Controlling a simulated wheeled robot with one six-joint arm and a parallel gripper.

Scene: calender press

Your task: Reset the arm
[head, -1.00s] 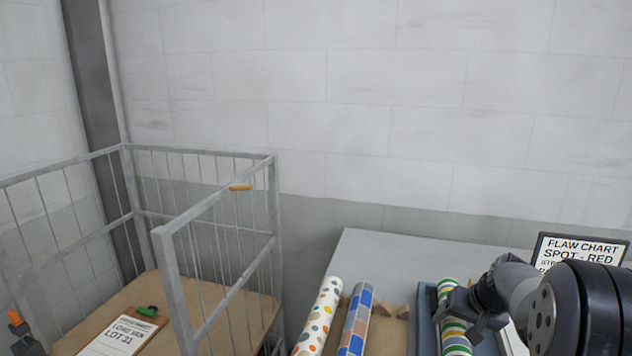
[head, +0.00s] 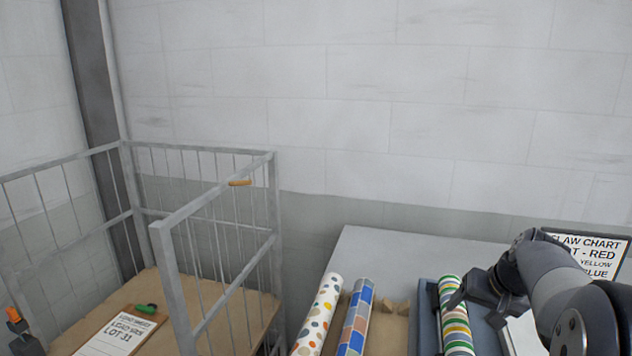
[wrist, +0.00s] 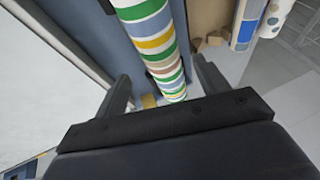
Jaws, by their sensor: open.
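My gripper (head: 474,304) is at the lower right in the head view, over the tray by a striped roll (head: 455,318). The roll has green, white, yellow and blue bands. In the wrist view my gripper (wrist: 162,88) has its two fingers spread wide, with the striped roll (wrist: 150,38) showing between them. I see no finger closed on it. My arm reaches in from the lower right corner.
A spotted roll (head: 318,316) and a blue checked roll (head: 355,320) lie left of the tray (head: 426,318) on the grey table (head: 400,250). A flaw chart sign (head: 598,262) stands behind my arm. A barred cart (head: 165,228) with a clipboard (head: 118,333) stands at the left.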

